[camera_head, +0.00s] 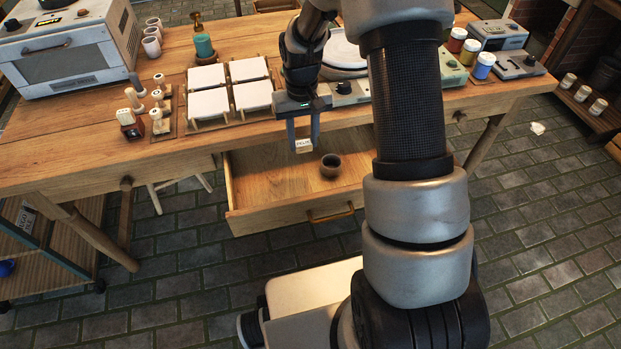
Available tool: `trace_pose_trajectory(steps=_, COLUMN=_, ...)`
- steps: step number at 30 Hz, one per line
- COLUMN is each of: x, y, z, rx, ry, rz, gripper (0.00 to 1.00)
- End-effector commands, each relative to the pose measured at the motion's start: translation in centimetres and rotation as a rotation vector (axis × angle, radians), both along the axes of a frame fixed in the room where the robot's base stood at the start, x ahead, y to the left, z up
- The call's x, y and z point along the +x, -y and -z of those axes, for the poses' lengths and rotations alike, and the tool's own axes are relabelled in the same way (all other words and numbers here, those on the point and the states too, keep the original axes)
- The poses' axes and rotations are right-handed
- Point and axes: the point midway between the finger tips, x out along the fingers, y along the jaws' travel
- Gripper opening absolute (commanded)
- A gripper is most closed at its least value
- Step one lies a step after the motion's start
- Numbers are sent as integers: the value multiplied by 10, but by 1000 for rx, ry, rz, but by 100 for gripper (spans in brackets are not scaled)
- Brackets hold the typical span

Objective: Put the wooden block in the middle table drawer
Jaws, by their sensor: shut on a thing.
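My gripper (303,143) points down over the open middle drawer (262,189) of the wooden table. It is shut on a small light wooden block (304,146) with dark marks on its face. The block hangs between the fingertips, in the picture over the back part of the drawer. I cannot tell how high it is above the drawer floor. The drawer is pulled out, with a brass-coloured handle (331,213) on its front. My arm hides part of the drawer's right side.
A small brown cup (330,165) stands in the drawer, right of the block. The drawer's left floor is bare. On the table (150,62) stand white tiles (208,104), wooden stamps (157,97), a green bottle (203,45), an oven (75,50) and paint jars (484,66).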

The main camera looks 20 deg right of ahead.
Motion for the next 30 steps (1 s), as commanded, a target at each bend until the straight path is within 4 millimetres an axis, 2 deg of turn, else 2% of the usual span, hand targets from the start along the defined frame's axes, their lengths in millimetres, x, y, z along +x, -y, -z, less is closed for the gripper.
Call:
trace_pose_trajectory(steps=1, x=4, y=0, z=8, rx=1, ry=3, rz=0, gripper=11)
trace_pose_trajectory(steps=7, x=7, y=0, z=16, rx=1, ry=-2, rz=0, gripper=11)
trace_pose_trajectory(steps=15, x=6, y=0, z=63, rx=1, ry=-3, rz=0, gripper=11)
trace_pose_trajectory(steps=20, x=6, y=0, z=77, rx=1, ry=-1, rz=0, gripper=11)
trace_pose_trajectory(steps=25, x=6, y=0, z=102, rx=1, ry=-2, rz=-1, gripper=11)
trace_pose_trajectory(steps=30, x=7, y=0, z=104, rx=0, ry=1, rz=-1, gripper=11)
